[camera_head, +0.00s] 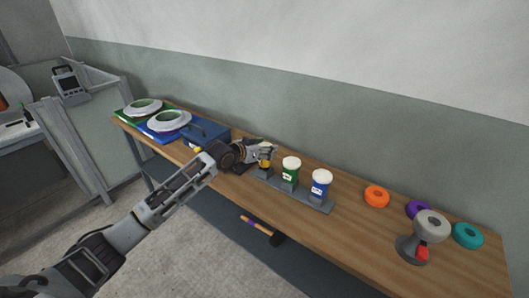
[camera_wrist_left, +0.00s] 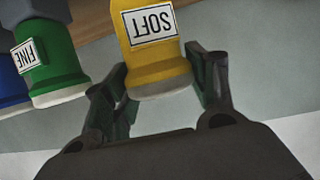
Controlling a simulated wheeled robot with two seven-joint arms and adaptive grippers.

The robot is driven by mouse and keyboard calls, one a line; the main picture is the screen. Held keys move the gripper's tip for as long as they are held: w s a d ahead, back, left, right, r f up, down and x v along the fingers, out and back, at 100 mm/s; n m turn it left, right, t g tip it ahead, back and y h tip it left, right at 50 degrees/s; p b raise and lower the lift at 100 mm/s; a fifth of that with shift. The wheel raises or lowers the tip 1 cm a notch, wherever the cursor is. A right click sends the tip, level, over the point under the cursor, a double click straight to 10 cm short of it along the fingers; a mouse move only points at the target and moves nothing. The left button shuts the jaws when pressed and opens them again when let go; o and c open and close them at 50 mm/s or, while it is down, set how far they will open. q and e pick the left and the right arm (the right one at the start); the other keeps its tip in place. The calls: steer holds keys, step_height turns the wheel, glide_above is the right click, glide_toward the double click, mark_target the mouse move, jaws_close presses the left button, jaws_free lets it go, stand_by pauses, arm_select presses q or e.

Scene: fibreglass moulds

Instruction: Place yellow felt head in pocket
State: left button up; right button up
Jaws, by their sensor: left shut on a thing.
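The yellow felt head (camera_wrist_left: 155,60), with a white end and a label reading SOFT, is between the fingers of my left gripper (camera_wrist_left: 165,88), which is shut on it. In the head view the yellow head (camera_head: 265,163) is mostly covered by my left gripper (camera_head: 266,154), at the left end of a grey rack (camera_head: 312,201). A green head (camera_head: 290,172) and a blue head (camera_head: 320,186) with white tops stand upright in the rack. Whether the yellow head is seated in a pocket or just above it, I cannot tell. My right gripper is not in view.
The green head (camera_wrist_left: 48,68) labelled FINE is close beside the yellow one. A blue box (camera_head: 207,131) and white-rimmed moulds (camera_head: 169,120) are on the bench's left. Orange (camera_head: 377,196), purple (camera_head: 416,207) and teal (camera_head: 467,235) rings and a grey stand (camera_head: 412,248) are on its right.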

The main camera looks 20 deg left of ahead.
arm_select(q)
steer(key=shift+f, duration=0.75)
steer(key=o, duration=1.2)
steer(key=v, duration=1.2)
